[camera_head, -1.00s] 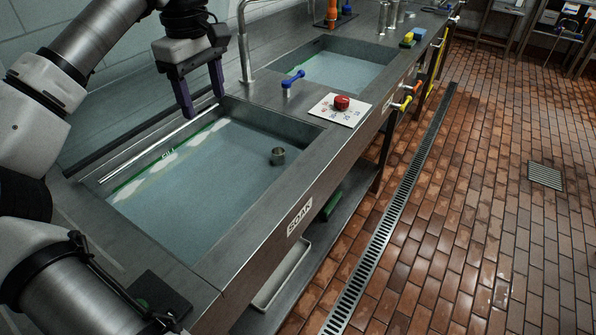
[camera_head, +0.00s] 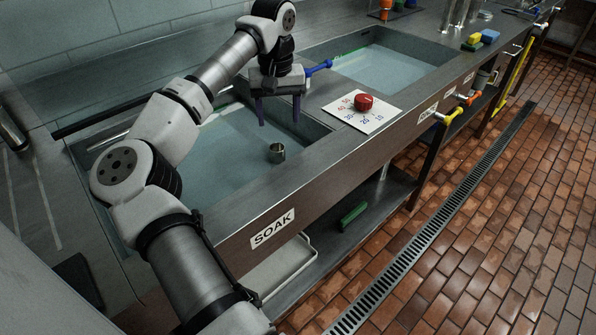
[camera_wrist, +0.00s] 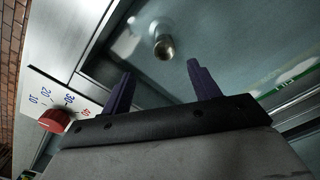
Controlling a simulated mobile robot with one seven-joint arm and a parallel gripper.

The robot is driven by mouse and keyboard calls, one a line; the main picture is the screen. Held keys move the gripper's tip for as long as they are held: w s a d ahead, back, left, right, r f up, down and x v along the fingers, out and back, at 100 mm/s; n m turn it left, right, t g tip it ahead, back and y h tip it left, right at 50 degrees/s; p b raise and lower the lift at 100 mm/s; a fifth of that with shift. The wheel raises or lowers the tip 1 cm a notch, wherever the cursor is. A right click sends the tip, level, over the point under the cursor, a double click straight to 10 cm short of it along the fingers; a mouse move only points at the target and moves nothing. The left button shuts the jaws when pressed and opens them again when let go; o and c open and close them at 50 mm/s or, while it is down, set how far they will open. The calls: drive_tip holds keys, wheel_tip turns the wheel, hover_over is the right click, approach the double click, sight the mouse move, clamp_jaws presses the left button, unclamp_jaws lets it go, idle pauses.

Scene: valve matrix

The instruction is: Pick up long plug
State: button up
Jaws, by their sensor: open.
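A short metal cylinder (camera_head: 277,152), the one plug-like thing I can make out, stands in the water of the soak sink (camera_head: 305,155). In the wrist view the cylinder (camera_wrist: 164,46) shows at the upper middle, beyond the fingertips. I cannot tell how far it reaches below the water. My gripper (camera_head: 278,115) is open and empty above the sink, fingers pointing down. In the head view its fingertips are just above the cylinder in the picture, apart from it. The purple fingers also show in the wrist view (camera_wrist: 160,70), spread, with the cylinder ahead of the gap.
A white dial plate (camera_head: 382,121) with a red knob (camera_head: 363,102) sits on the counter right of the sink. A blue-handled tap (camera_head: 318,68) stands close behind my gripper. A second water-filled sink (camera_head: 395,68) lies farther back.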

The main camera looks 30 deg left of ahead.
sight(278, 157)
wheel_tip(278, 157, down, 8)
drive_tip(key=shift+s+a+f+p, duration=0.1)
drive_tip(key=shift+f+p, duration=0.05)
drive_tip(key=shift+p, duration=0.4)
drive_tip(key=shift+a+f+p, duration=0.15)
drive_tip(key=shift+f+p, duration=0.3)
drive_tip(key=shift+f, duration=0.85)
drive_tip(key=shift+a+f+p, duration=0.15)
drive_tip(key=shift+f+p, duration=0.25)
drive_tip(key=shift+f, duration=0.9)
clamp_jaws()
